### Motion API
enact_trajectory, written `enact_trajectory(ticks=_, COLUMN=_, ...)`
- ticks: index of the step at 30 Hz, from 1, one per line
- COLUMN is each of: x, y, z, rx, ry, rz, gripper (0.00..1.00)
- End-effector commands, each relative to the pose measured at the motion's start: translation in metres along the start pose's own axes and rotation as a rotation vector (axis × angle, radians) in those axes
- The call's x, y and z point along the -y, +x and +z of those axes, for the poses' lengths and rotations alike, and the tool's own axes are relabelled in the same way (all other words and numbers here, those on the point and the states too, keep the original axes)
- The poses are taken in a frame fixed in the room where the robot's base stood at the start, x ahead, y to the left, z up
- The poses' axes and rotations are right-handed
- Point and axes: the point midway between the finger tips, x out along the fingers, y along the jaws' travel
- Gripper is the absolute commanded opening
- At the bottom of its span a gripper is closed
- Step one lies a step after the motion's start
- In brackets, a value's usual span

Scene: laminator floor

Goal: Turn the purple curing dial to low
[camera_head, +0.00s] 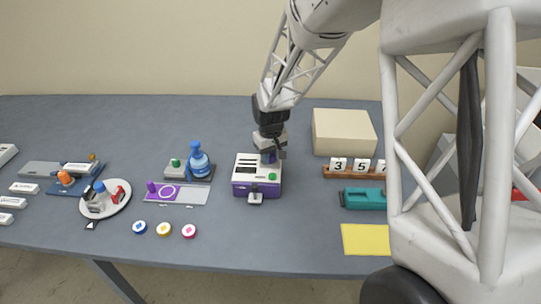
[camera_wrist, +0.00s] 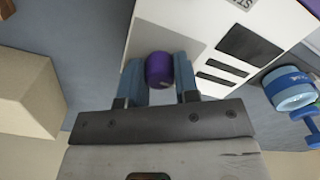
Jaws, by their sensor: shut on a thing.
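The purple curing dial (camera_wrist: 159,70) shows in the wrist view, on the pale top of the purple-and-white machine (camera_wrist: 186,25). The same machine (camera_head: 257,178) stands near the middle of the table in the head view. My gripper (camera_wrist: 160,80) is shut on the dial, with one finger on each side of it. In the head view my gripper (camera_head: 269,152) reaches down at the back of the machine and hides most of the dial. The dial's pointer and any setting marks cannot be made out.
A blue bottle (camera_head: 198,162) stands left of the machine. A beige box (camera_head: 343,131) is at the back right, with number blocks (camera_head: 361,166) and a teal tool (camera_head: 364,198) in front. A plate (camera_head: 107,208) of small items is at left.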

Motion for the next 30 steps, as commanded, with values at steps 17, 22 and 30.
enact_trajectory(ticks=17, x=0.0000, y=-0.0004, z=-0.0001, rx=-0.001, ry=0.527, rz=0.000, gripper=0.06)
enact_trajectory(ticks=22, x=-0.0001, y=-0.0007, z=-0.0004, rx=-0.001, ry=0.660, rz=0.000, gripper=0.06)
enact_trajectory(ticks=30, x=0.0000, y=0.0000, z=-0.0001, rx=0.000, ry=0.790, rz=0.000, gripper=0.06)
